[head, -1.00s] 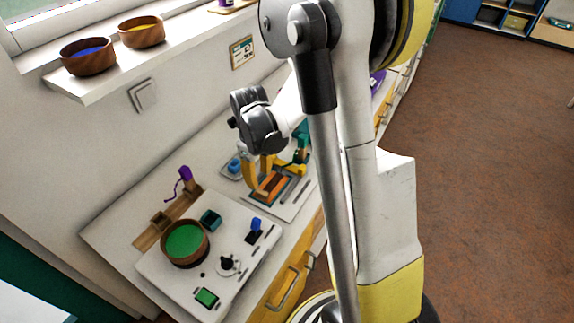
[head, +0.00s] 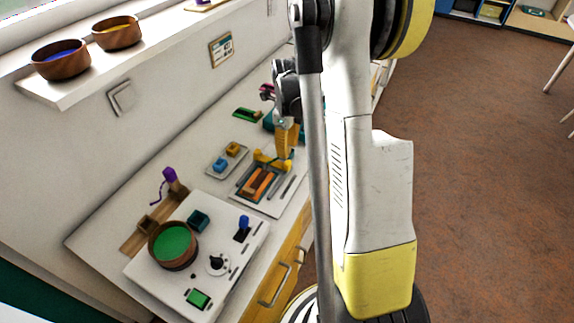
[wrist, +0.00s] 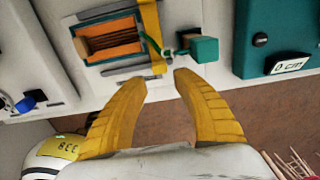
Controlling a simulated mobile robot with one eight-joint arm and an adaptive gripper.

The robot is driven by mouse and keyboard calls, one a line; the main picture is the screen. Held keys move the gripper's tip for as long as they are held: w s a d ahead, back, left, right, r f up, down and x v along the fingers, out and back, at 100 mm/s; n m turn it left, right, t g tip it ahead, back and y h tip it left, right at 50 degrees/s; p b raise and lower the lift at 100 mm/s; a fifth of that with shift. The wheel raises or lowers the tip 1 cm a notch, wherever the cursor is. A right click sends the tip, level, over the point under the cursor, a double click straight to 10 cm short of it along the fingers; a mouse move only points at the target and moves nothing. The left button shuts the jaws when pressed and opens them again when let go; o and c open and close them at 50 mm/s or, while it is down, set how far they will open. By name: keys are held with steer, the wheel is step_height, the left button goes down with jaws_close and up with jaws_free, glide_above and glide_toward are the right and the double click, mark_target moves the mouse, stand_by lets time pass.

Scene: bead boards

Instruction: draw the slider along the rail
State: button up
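My gripper (wrist: 163,78) is open, with two yellow fingers spread and nothing between the tips. In the head view my gripper (head: 280,153) hangs by the far right edge of a white board (head: 283,205) with an orange frame (head: 258,183). In the wrist view a teal block (wrist: 203,49) with a dark end is just beyond the fingertips, apart from them. A yellow strip (wrist: 152,35) crosses beside the orange frame (wrist: 108,38). A blue knob (head: 244,222) stands on a dark base on the nearer board (head: 225,285). I cannot tell which part is the slider.
The nearer board also carries a green-filled wooden bowl (head: 173,245), a black knob (head: 217,262) and a teal box (head: 199,221). A small tray (head: 226,160) holds blue and yellow pieces. A teal unit marked "0 cm" (wrist: 275,38) is at right in the wrist view.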

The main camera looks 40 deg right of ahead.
mark_target(288, 162)
step_height(288, 162, down, 7)
steer(key=shift+f+b, duration=0.15)
steer(key=shift+b, duration=0.95)
jaws_close()
